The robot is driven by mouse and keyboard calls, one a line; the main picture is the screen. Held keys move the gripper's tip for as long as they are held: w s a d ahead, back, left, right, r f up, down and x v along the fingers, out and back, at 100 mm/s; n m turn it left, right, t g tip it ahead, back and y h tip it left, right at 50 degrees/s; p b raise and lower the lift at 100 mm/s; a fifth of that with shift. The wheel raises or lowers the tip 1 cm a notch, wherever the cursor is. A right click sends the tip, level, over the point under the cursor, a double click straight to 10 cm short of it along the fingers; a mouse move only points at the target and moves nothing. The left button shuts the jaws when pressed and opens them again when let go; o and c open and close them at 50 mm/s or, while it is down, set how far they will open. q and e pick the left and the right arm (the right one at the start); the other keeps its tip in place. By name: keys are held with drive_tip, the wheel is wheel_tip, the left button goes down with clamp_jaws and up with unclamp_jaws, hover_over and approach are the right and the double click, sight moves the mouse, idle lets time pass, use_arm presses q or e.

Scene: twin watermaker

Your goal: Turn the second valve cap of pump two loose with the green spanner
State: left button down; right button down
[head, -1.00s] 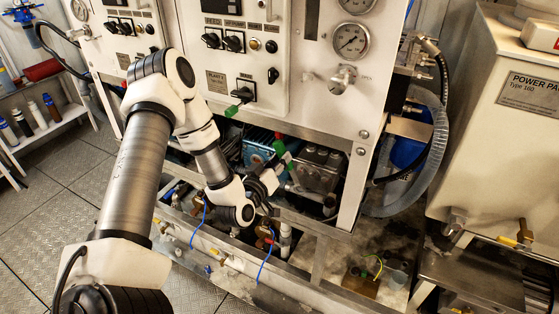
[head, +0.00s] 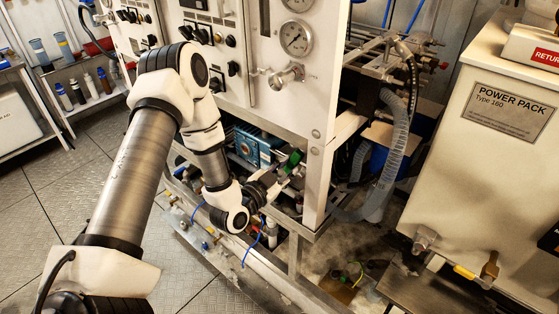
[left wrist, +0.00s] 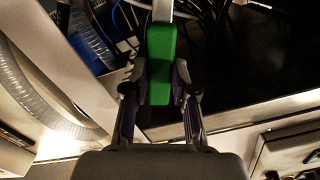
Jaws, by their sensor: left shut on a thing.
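My left gripper (head: 278,172) reaches in under the white panel of the watermaker frame. It is shut on the green spanner (head: 291,159), whose green handle shows just past the fingers. In the left wrist view the green handle of the spanner (left wrist: 161,62) lies between the two fingers (left wrist: 160,88), and a pale metal shank runs out of the top of the picture. A blue pump block (head: 248,147) sits under the panel, left of the gripper. The valve caps cannot be made out; my gripper and the frame hide part of that space. My right gripper is not in view.
The white panel with a gauge (head: 296,38) and its corner post (head: 316,180) stand close right of the gripper. A clear ribbed hose (head: 396,140) hangs behind. The power pack (head: 490,140) stands at the right. Open tiled floor (head: 60,215) lies at the left.

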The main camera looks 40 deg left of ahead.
use_arm(q)
drive_tip(key=shift+s+a+m, duration=0.15)
drive_tip(key=shift+a+m, duration=0.25)
drive_tip(key=shift+a, duration=0.2)
drive_tip(key=shift+w+d+f+b, duration=0.1)
drive_tip(key=shift+w+d+b, duration=0.15)
drive_tip(key=shift+w, duration=0.3)
drive_tip(key=shift+w+d+b, duration=0.15)
drive_tip(key=shift+w+d, duration=0.05)
drive_tip(key=shift+w, duration=0.35)
drive_tip(key=shift+w+a, duration=0.15)
drive_tip(key=shift+w, duration=0.75)
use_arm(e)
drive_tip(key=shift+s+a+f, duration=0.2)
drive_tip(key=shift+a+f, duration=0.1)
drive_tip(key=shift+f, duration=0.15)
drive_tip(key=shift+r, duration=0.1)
use_arm(q)
drive_tip(key=shift+w+b, duration=0.65)
drive_tip(key=shift+w, duration=0.55)
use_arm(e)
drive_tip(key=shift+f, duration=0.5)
